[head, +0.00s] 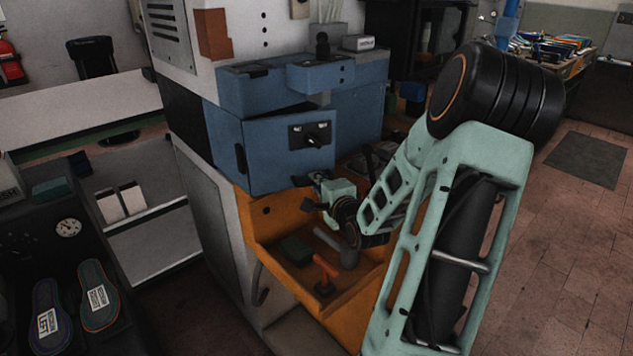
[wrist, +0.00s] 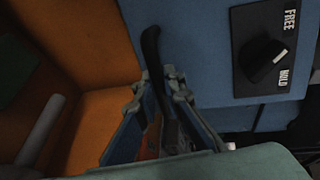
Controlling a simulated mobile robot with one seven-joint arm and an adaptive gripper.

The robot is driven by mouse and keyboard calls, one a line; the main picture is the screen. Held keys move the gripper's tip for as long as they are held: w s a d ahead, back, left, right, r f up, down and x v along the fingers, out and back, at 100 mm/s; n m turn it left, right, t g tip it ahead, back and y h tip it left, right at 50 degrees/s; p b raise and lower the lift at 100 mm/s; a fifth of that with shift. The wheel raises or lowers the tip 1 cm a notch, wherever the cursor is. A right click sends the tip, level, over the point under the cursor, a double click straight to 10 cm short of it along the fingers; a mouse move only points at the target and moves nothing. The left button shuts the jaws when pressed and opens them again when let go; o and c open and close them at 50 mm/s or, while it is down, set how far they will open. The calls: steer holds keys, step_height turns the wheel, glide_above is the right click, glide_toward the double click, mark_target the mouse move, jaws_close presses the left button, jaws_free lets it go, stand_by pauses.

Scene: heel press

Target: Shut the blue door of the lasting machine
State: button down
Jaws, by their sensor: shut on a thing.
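The blue door (head: 265,165) is on the front of the lasting machine, above an orange tray. In the head view it stands slightly out from the blue housing (head: 355,115) behind it, with a dark gap along its top. A knob plate (head: 310,135) is on its face; in the wrist view the knob (wrist: 264,62) is beside the words FREE and HOLD. My gripper (head: 318,183) is at the door's lower edge. In the wrist view its fingers (wrist: 160,85) are shut on a curved black handle (wrist: 151,45) along the blue panel. The handle's lower part is partly hidden between the fingers.
The orange tray (head: 275,255) below the door holds a green block (head: 296,250), a red-handled tool (head: 325,270) and a grey cylinder (head: 348,250). A dark bench with shoe soles (head: 98,295) is at left. Open floor (head: 585,250) lies to the right.

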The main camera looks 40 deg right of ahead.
mark_target(314, 170)
steer(key=shift+w+d+r+n+t+y+p, duration=0.15)
steer(key=shift+w+d+n+y+p, duration=0.35)
steer(key=shift+p, duration=0.4)
steer(key=shift+w+d+r+n+t+y+p, duration=0.1)
steer(key=shift+w+d+r+n+y+p, duration=0.2)
steer(key=shift+w+y+p, duration=0.5)
steer(key=shift+w+d+r+n+t+y+p, duration=0.15)
steer(key=shift+w+n+y+p, duration=0.35)
steer(key=shift+p, duration=0.5)
steer(key=w+y+p, duration=0.1)
steer(key=w+n+p, duration=0.1)
steer(key=p, duration=0.1)
steer(key=shift+w+d+f+y, duration=0.1)
steer(key=shift+d+f+y, duration=0.1)
steer(key=shift+d+y, duration=0.2)
steer(key=shift+w+f+n, duration=0.1)
steer(key=shift+n, duration=0.3)
steer(key=c, duration=2)
jaws_free()
steer(key=shift+w+f, duration=0.1)
steer(key=shift+f, duration=0.1)
